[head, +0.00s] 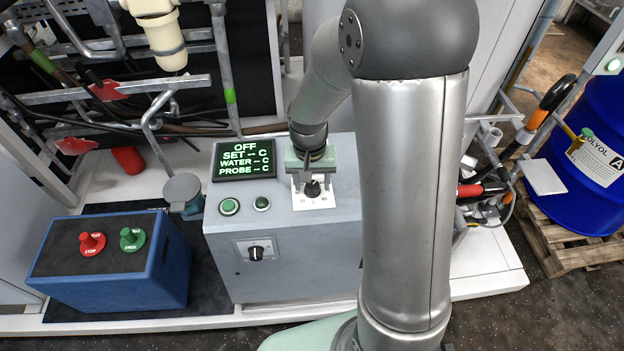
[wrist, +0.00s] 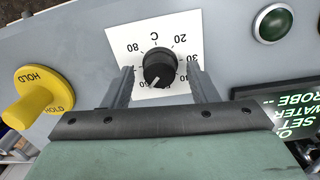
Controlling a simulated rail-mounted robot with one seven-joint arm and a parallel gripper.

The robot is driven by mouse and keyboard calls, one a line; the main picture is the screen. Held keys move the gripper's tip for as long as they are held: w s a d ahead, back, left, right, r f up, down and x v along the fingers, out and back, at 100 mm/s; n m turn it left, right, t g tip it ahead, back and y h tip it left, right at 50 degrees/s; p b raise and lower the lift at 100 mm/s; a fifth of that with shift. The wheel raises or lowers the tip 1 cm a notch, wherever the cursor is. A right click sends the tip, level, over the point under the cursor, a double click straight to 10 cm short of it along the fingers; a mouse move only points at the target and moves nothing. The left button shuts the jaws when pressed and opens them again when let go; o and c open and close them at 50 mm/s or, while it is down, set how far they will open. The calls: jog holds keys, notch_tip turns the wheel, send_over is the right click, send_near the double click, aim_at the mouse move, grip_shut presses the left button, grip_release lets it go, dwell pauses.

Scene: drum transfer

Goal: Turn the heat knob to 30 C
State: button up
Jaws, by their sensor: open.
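The black heat knob (wrist: 158,67) sits on a white dial plate (wrist: 178,22) marked in C. Its white mark points to the lower left in the wrist view, near partly hidden numbers; the exact value is unclear. The number 30 is at the knob's right side. My gripper (wrist: 160,78) is open, with one finger on each side of the knob and visible gaps between. In the head view the knob (head: 312,188) shows just below my gripper (head: 311,176). The display (head: 244,160) reads OFF, with dashes for SET, WATER and PROBE.
Two green buttons (head: 229,207) and a black switch (head: 256,253) are on the grey cabinet (head: 290,270). A yellow HOLD knob (wrist: 35,95) stands out beside the dial. A blue box (head: 110,275) with red and green knobs is at left. A blue drum (head: 590,150) is at right.

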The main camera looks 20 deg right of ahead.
jog(key=c, duration=1)
